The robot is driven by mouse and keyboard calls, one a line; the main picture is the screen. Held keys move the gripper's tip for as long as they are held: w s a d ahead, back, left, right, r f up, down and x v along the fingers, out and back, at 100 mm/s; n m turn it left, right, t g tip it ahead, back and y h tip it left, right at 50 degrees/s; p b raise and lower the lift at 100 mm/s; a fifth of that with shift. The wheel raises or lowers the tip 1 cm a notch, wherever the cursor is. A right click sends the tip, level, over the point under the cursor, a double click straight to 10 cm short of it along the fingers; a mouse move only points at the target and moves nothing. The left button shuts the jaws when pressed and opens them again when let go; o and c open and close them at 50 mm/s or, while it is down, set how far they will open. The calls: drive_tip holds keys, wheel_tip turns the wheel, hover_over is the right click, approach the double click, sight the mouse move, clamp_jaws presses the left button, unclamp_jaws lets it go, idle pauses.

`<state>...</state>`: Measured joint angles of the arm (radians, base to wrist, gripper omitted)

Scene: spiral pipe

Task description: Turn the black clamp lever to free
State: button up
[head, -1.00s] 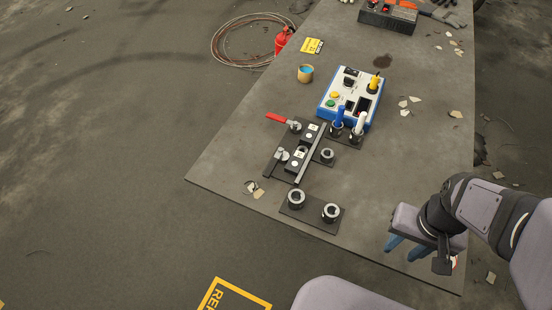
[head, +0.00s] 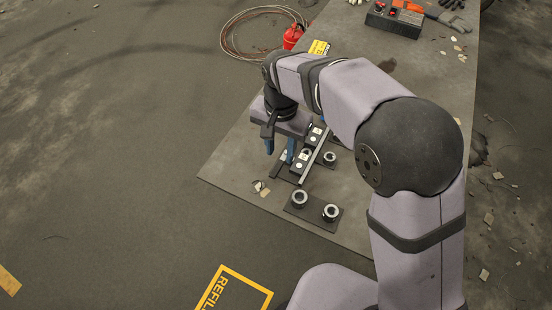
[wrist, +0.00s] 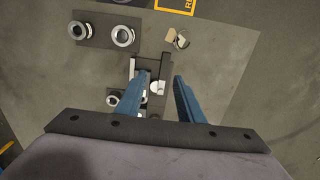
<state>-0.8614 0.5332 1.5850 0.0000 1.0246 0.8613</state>
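My gripper (head: 280,157) is over the left side of the clamp fixture, its two blue fingers pointing down and apart with nothing between them. In the wrist view my gripper (wrist: 161,76) is also open. The fixture is a dark base with a black block (head: 299,166) and a long bar (head: 312,156). In the wrist view a silver clamp part (wrist: 157,87) shows between the fingers. A short dark piece, seemingly the black clamp lever (wrist: 167,61), lies just beyond the fingertips. Contact cannot be made out. In the head view my gripper largely hides the lever. The red lever is hidden.
A plate with two ring sockets (head: 315,213) sits just in front of the fixture, and small debris (head: 261,188) lies left of it. My arm covers the table's middle.

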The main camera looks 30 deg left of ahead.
sight(276, 170)
drive_tip(key=shift+s+a, duration=0.25)
drive_tip(key=shift+a, duration=0.3)
drive_tip(key=shift+d+f+p, duration=0.1)
drive_tip(key=shift+f+p, duration=1.1)
drive_tip(key=shift+f, duration=2.45)
clamp_jaws()
